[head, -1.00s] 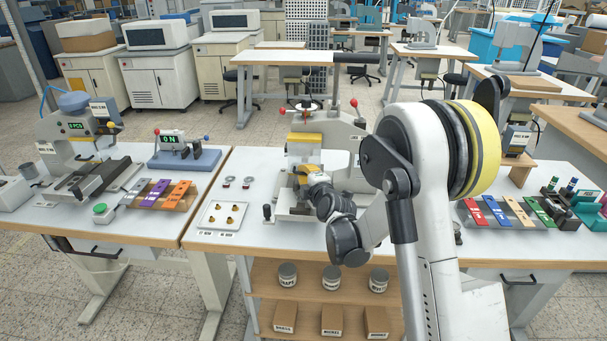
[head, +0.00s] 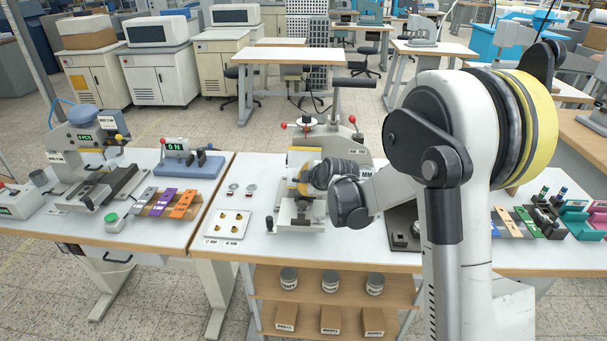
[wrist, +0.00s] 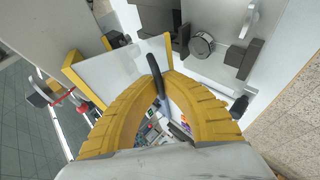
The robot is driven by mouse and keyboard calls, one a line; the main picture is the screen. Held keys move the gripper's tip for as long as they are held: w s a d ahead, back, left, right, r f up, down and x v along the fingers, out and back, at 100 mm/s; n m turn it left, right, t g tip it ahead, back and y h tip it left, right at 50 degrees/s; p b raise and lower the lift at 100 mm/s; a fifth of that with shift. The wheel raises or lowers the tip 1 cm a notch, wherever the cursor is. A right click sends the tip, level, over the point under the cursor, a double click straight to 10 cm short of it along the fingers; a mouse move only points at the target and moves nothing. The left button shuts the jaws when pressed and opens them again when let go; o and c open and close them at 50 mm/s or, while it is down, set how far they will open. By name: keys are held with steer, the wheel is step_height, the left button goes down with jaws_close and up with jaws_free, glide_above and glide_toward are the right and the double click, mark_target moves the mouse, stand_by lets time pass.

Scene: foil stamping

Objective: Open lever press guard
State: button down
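The lever press (head: 354,145) stands in the middle of the front table, with a black-handled lever (head: 352,84) at its top. Its guard (head: 304,151) has a yellow edge at the press front; in the wrist view it is a pale panel (wrist: 118,70) with yellow edges. My gripper (head: 298,184) is at the front of the guard, partly hidden by my own wrist. In the wrist view the curved yellow fingers (wrist: 161,72) close in on a thin dark bar, the guard handle (wrist: 155,66). They appear to hold it near their tips.
A tray of small brass parts (head: 229,227) lies left of the press. Coloured strips on a rack (head: 168,202) are farther left. More strips (head: 527,222) and stands are on the right. A shelf with cans and boxes (head: 328,284) is below the tabletop.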

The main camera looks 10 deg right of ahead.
steer(key=shift+s+r+m+g+y+p, duration=0.1)
steer(key=shift+r+m+g+y+p, duration=0.15)
steer(key=shift+r+g+p, duration=1.05)
steer(key=shift+r+m+g+y+p, duration=0.2)
steer(key=shift+r+g+p, duration=0.55)
steer(key=shift+r+p, duration=0.95)
steer(key=shift+s+r+m+g+y+p, duration=0.1)
steer(key=shift+r+m+g+y+p, duration=0.15)
steer(key=shift+r+g+p, duration=1.25)
steer(key=shift+w+r+t+b, duration=0.1)
steer(key=shift+r+t+b, duration=0.3)
steer(key=shift+r+t, duration=0.1)
steer(key=c, duration=1.6)
jaws_free()
steer(key=shift+a, duration=0.1)
steer(key=shift+o, duration=0.2)
steer(key=v, duration=1.2)
